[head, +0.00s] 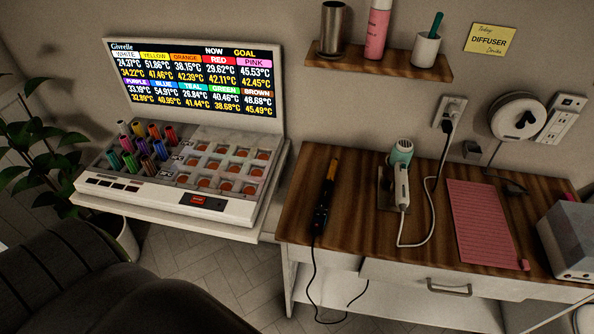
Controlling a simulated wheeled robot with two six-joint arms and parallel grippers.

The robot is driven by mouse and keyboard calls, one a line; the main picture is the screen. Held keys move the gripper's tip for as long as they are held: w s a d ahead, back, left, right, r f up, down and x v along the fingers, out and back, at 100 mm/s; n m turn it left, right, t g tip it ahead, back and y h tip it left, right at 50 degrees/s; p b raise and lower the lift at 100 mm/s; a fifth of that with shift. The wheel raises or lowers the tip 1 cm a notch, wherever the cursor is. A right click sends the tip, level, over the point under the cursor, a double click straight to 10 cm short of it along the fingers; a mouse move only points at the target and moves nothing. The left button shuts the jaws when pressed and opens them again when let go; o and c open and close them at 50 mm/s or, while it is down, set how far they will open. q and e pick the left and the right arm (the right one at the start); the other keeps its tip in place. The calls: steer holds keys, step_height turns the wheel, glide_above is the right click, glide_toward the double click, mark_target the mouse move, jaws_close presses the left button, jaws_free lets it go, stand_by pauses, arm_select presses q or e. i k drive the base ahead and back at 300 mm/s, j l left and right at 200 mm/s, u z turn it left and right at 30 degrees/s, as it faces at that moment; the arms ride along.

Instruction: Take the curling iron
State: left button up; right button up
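The curling iron (325,196) appears to be the slim black wand with an orange section, lying lengthwise near the left end of the wooden tabletop (350,225). Its black cord hangs over the front edge of the table. Neither of my grippers can be made out in the head view, and nothing is seen touching the iron.
A white and teal hair dryer (401,175) with a white cord stands right of the iron. A pink mat (482,224) lies farther right, beside a grey box (572,240). A heater console (190,175) with several colored rollers stands left. Dark chair-like shapes (70,285) fill the lower left.

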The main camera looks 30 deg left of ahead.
mark_target(327, 189)
steer(key=u, duration=0.8)
